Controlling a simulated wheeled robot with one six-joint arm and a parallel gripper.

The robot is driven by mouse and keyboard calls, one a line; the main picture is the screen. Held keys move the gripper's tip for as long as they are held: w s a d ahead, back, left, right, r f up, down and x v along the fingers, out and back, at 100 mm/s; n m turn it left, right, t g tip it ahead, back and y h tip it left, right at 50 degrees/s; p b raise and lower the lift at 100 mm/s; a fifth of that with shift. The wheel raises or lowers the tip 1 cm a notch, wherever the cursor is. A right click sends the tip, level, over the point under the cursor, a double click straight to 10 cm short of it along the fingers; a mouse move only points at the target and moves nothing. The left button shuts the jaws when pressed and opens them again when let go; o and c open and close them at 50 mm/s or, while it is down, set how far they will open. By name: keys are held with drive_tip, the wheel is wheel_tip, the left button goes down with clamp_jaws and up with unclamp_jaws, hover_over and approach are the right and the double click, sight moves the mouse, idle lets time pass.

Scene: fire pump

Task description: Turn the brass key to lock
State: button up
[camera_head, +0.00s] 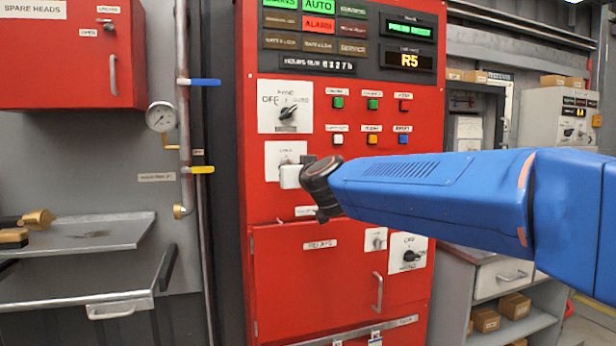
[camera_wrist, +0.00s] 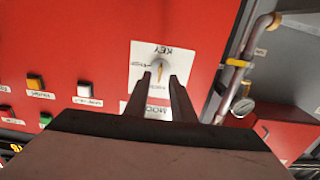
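The brass key (camera_wrist: 160,70) sits in a round switch on a white plate marked KEY (camera_wrist: 153,52), which appears upside down in the wrist view. The key's grip looks close to upright there, slightly tilted. My gripper (camera_wrist: 160,77) points at the plate with its two fingers apart, one on each side of the key. A gap shows between the key and each finger; I cannot tell how deep the fingers reach. In the head view my gripper (camera_head: 292,175) is in front of the lower part of the KEY plate (camera_head: 284,150) and hides the key.
The red panel (camera_head: 350,240) carries a selector knob (camera_head: 287,113) above and several coloured buttons (camera_head: 372,104) to the right. Below are another knob (camera_head: 411,256) and a door handle (camera_head: 378,292). A pipe with a gauge (camera_head: 161,117) and lever handles stands to the left.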

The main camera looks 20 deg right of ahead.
drive_tip(key=s, duration=1.3)
drive_tip(key=shift+s, duration=0.15)
drive_tip(key=shift+f, duration=0.1)
drive_tip(key=s+a+f+n+g+y, duration=0.25)
drive_tip(key=s+f, duration=0.25)
drive_tip(key=f, duration=0.5)
drive_tip(key=s+a+f+n+g+y, duration=0.1)
drive_tip(key=s+a+f+g+y, duration=0.25)
drive_tip(key=f, duration=0.65)
drive_tip(key=s+d+f+m+g+h, duration=0.2)
drive_tip(key=s+d+f+g+h, duration=0.1)
drive_tip(key=s+d+f, duration=0.3)
drive_tip(key=s+d+f+m+g+h, duration=0.1)
drive_tip(key=s+d+f+g+h, duration=0.2)
drive_tip(key=s+d+f, duration=0.3)
drive_tip(key=s+f+g, duration=0.1)
drive_tip(key=s+f, duration=0.4)
drive_tip(key=f, duration=0.1)
drive_tip(key=shift+d+f+m, duration=0.35)
